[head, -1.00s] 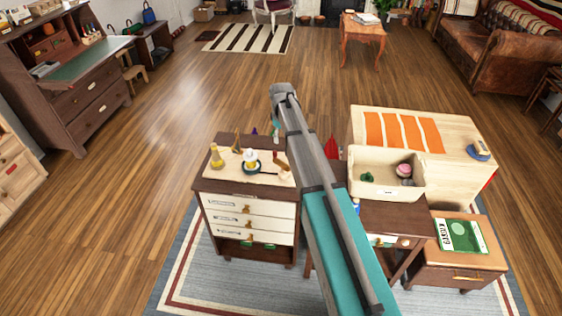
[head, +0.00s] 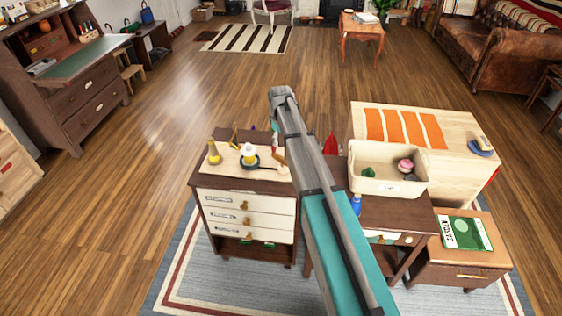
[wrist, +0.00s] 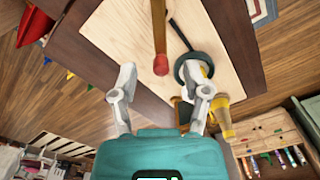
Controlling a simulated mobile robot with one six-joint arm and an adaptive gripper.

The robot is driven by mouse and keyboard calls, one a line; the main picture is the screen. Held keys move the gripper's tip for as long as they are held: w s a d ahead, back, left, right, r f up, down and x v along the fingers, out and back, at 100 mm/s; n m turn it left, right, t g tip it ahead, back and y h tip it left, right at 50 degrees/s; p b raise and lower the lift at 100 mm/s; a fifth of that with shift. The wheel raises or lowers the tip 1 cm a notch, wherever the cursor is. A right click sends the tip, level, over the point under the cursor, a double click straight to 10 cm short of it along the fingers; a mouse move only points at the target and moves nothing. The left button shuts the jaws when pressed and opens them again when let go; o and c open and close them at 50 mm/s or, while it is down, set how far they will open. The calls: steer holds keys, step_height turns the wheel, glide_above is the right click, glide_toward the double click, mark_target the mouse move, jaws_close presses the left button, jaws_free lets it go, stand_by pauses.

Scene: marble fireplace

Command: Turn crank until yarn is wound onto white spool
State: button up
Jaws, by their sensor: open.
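The white spool (head: 249,151) stands upright on a dark blue round base on the pale board (head: 226,166) on the drawer cabinet. A reddish-brown rod (head: 280,157), apparently the crank handle, stands beside it, close to my arm. In the wrist view the rod (wrist: 160,38) points toward me, its red end ahead of the gap between my fingers. My gripper (wrist: 162,95) is open, with nothing between its fingers. Its right finger overlaps the dark round base (wrist: 187,62). The white spool cannot be told apart there.
A yellow cone-like piece (head: 214,152) stands at the board's left; a yellow piece (wrist: 221,116) shows beside my right finger. Right of my arm are a blue bottle (head: 356,203) and a cream bin (head: 388,187) holding yarn balls. Open floor lies beyond.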

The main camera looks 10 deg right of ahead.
mark_target(281, 157)
steer(key=shift+f+b, duration=4.35)
steer(key=shift+f, duration=0.25)
jaws_close()
steer(key=shift+d, duration=0.35)
steer(key=shift+a, duration=0.3)
